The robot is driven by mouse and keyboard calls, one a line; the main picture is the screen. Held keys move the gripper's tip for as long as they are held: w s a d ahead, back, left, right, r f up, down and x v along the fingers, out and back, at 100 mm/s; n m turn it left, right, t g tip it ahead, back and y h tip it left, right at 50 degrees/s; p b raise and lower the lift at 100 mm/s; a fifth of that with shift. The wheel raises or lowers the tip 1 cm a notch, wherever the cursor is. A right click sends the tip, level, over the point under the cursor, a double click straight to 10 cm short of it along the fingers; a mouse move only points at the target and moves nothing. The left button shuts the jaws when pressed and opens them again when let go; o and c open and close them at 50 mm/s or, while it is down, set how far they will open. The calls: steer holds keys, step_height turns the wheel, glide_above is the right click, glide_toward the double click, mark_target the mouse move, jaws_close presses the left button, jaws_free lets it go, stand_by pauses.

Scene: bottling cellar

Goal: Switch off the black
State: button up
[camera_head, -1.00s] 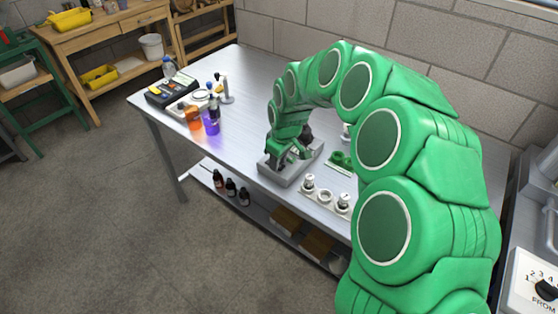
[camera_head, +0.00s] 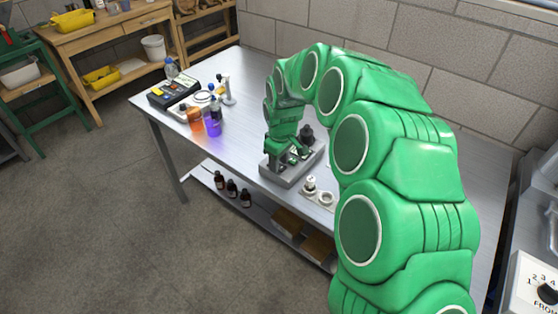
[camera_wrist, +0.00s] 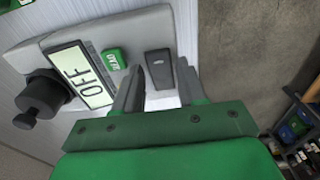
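A grey device (camera_head: 287,181) with a black knobbed part (camera_head: 307,134) stands near the front edge of the steel bench. The black knobbed part (camera_wrist: 42,96) is at the left. My gripper (camera_wrist: 160,82) is open, with its fingertips apart on either side of the rocker switch. I cannot tell whether they touch the panel. In the head view my gripper (camera_head: 284,157) is over the device.
White-capped items (camera_head: 310,184) stand right of the device, partly behind my arm. Bare bench lies behind the device. Dark bottles (camera_head: 232,188) stand on the shelf below.

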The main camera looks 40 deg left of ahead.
mark_target(282, 167)
step_height(282, 167, up, 8)
steer(key=shift+d, duration=0.25)
steer(key=shift+f, duration=0.1)
stand_by(0.6)
steer(key=s+d+r+m, duration=0.1)
steer(key=d+r+m, duration=0.25)
steer(key=d, duration=0.85)
steer(key=s+d+r+m, duration=0.2)
steer(key=d+r, duration=0.3)
steer(key=d, duration=0.6)
steer(key=s+d+r+m, duration=0.1)
steer(key=d+r+m, duration=0.25)
steer(key=d, duration=0.85)
steer(key=s+d+m+g, duration=0.1)
steer(key=s+d+m, duration=0.8)
steer(key=s+d, duration=1)
steer(key=shift+s+d+f+g+h, duration=0.4)
steer(key=shift+s+f, duration=0.05)
steer(key=shift+s, duration=0.5)
